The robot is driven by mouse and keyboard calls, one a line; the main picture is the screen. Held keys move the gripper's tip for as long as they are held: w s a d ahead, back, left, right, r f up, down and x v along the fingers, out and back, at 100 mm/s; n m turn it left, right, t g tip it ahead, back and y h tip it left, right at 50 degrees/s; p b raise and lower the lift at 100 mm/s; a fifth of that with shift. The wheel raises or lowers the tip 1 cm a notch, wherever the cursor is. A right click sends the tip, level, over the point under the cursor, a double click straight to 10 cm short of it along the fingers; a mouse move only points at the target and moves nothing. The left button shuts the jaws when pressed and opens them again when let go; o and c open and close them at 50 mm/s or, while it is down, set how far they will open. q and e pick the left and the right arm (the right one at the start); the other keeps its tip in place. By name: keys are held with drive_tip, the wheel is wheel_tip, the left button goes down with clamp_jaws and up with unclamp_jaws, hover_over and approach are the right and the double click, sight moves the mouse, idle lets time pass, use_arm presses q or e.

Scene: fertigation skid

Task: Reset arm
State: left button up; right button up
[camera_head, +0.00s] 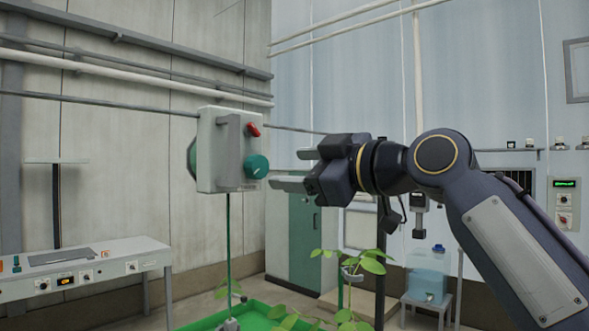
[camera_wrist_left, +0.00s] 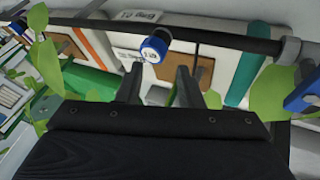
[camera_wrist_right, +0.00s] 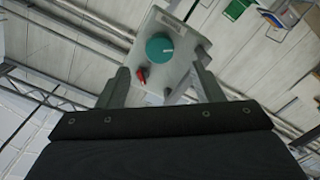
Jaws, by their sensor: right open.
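My right gripper (camera_head: 289,169) is open and empty. In the head view its fingers point left at a grey box on a green post, with a visible gap between them and the box. The box (camera_head: 215,150) carries a red switch (camera_head: 254,129) and a round teal knob (camera_head: 256,166). In the right wrist view the teal knob (camera_wrist_right: 160,47) and red switch (camera_wrist_right: 141,75) show beyond and between the open fingers (camera_wrist_right: 160,88). My left gripper (camera_wrist_left: 158,85) shows only in its wrist view, fingers apart, with a blue-and-white round fitting (camera_wrist_left: 153,48) beyond them.
A bench with controls (camera_head: 85,262) stands at the lower left. A blue water container (camera_head: 428,270) sits on a stand at right. A dark rod (camera_wrist_left: 225,42) crosses the left wrist view.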

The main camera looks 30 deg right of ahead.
drive_tip(key=s+a+f+m+g+p, duration=0.1)
drive_tip(key=s+f, duration=0.5)
drive_tip(key=f, duration=1)
drive_tip(key=s+a+f+m+g+h+p, duration=0.1)
drive_tip(key=s+a+f+m+g, duration=0.2)
drive_tip(key=f, duration=1.3)
drive_tip(key=s+a+f+m+g+h+p, duration=0.1)
drive_tip(key=s+f+m+g, duration=0.6)
drive_tip(key=f, duration=0.9)
drive_tip(key=s+a+m+p, duration=0.1)
drive_tip(key=s, duration=0.2)
drive_tip(key=shift+s+a+f+m, duration=0.15)
drive_tip(key=shift+a+m, duration=0.05)
drive_tip(key=shift+m, duration=0.1)
